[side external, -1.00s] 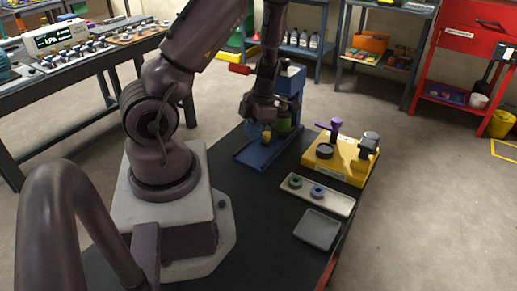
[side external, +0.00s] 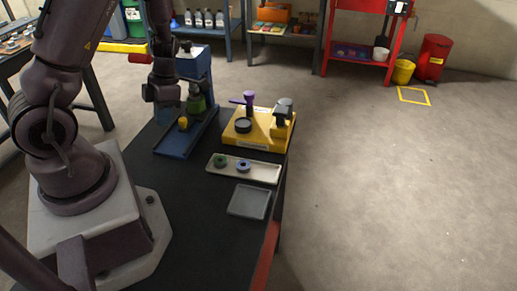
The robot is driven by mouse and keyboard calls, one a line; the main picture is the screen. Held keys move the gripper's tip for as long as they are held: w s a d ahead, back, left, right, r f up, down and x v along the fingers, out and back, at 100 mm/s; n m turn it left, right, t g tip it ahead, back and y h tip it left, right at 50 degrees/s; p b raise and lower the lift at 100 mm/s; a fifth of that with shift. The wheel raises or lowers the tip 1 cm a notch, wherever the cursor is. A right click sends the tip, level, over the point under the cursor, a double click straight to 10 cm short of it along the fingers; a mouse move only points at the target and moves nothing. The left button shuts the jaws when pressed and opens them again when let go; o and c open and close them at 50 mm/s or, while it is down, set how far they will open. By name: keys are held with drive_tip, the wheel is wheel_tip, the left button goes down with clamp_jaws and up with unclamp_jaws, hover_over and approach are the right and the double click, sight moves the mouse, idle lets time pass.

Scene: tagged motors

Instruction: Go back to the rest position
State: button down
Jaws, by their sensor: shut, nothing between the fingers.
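My gripper (side external: 164,101) hangs from the dark arm at the upper left, pointing down. It is shut and empty, left of the blue press-like stand (side external: 197,66) and above its base. The finger details are small and dark.
A yellow fixture (side external: 262,136) with a purple handle (side external: 249,97) stands right of the blue stand. A beige tray (side external: 266,173) holds a green ring (side external: 220,160) and a blue-purple ring (side external: 243,165). A grey tray (side external: 249,201) lies in front. Open floor is right.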

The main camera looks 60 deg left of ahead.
drive_tip(key=d+r+n+t, duration=0.4)
drive_tip(key=d+r+n, duration=0.6)
drive_tip(key=n, duration=0.7)
drive_tip(key=d+r+n+t, duration=0.4)
drive_tip(key=d+r+n, duration=0.5)
drive_tip(key=r+n, duration=0.6)
drive_tip(key=n, duration=0.3)
drive_tip(key=shift+w+d+y, duration=0.15)
drive_tip(key=shift+d+y, duration=0.25)
